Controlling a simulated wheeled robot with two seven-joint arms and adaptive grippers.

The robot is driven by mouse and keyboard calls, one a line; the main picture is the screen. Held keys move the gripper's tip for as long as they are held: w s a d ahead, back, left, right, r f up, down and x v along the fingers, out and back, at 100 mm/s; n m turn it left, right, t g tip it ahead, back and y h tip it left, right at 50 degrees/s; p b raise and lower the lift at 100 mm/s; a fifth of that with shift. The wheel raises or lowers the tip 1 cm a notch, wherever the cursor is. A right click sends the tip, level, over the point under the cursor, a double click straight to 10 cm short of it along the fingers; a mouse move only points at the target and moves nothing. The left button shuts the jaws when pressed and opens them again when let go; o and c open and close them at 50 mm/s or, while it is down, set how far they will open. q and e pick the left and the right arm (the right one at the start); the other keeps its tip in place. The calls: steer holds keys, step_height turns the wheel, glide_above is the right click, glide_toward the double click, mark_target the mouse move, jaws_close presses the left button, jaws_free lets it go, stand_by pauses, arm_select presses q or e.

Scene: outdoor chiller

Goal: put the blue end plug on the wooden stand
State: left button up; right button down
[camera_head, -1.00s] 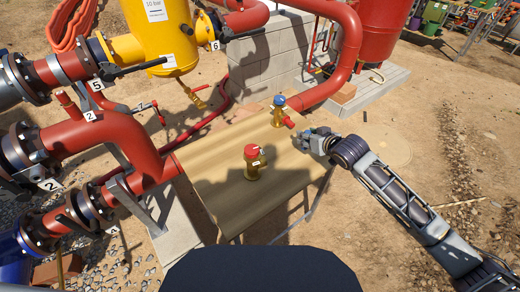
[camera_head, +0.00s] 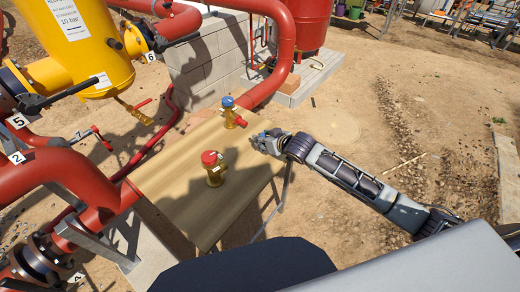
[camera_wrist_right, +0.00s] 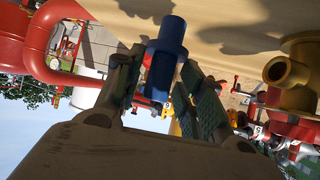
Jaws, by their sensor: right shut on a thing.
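The blue end plug (camera_wrist_right: 166,50) shows in the right wrist view, between the two fingers of my right gripper (camera_wrist_right: 160,75), which is shut on it. In the head view my right gripper (camera_head: 263,142) is at the right edge of a wooden-topped stand (camera_head: 170,180); the plug cannot be made out there. A brass fitting with a blue top (camera_head: 230,104) and a red side part stands at the stand's far corner, just left of the gripper. A brass fitting with a red top (camera_head: 213,168) stands nearer the middle. My left gripper is not in view.
Red pipes (camera_head: 60,175) and a yellow vessel (camera_head: 75,45) stand along the left. A block wall (camera_head: 215,60) and a red tank (camera_head: 305,22) are behind. A grey flat surface (camera_head: 420,272) fills the lower right. The near part of the stand top is clear.

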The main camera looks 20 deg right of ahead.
steer(key=shift+f, duration=0.95)
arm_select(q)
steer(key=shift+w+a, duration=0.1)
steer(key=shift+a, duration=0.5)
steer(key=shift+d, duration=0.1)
